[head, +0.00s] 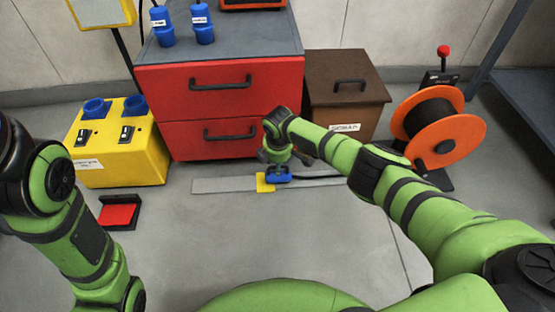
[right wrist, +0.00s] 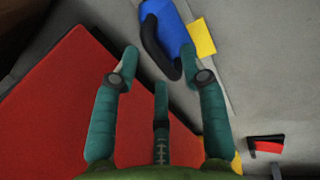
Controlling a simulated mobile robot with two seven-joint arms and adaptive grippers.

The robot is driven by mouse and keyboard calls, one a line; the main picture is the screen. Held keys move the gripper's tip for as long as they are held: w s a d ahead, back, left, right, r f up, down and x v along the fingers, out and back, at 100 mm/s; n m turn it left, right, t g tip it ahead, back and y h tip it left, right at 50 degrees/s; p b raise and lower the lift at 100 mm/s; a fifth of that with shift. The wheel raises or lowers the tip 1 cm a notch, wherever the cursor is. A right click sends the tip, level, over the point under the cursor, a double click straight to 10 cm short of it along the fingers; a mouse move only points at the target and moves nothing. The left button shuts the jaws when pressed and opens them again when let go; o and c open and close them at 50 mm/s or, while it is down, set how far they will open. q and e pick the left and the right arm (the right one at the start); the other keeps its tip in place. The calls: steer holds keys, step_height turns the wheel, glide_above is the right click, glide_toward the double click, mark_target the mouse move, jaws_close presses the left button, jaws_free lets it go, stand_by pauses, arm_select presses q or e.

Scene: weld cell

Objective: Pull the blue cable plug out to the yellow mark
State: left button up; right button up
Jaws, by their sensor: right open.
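The blue cable plug (head: 279,177) lies on a grey floor strip (head: 222,186), at the right edge of the yellow mark (head: 263,186) and seemingly partly over it. In the right wrist view the blue plug (right wrist: 166,20) has a black curved handle (right wrist: 155,45), and the yellow mark (right wrist: 201,38) lies right beside it. My right gripper (head: 279,162) is just above the plug, pointing down. Its teal fingers (right wrist: 159,60) are spread, with the handle's end showing between their tips; nothing is gripped. My left arm is at the left edge, its gripper out of view.
A dark cable (head: 322,179) runs right from the plug. A red drawer cabinet (head: 226,110) and a brown box (head: 345,92) stand behind. An orange reel (head: 455,127) is at the right. A yellow box (head: 120,160) and a red-topped tray (head: 119,214) are at the left.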

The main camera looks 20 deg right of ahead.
step_height(320, 180, up, 12)
steer(key=s, duration=0.2)
steer(key=shift+s+a, duration=0.15)
steer(key=shift+a, duration=0.1)
steer(key=shift+f, duration=0.15)
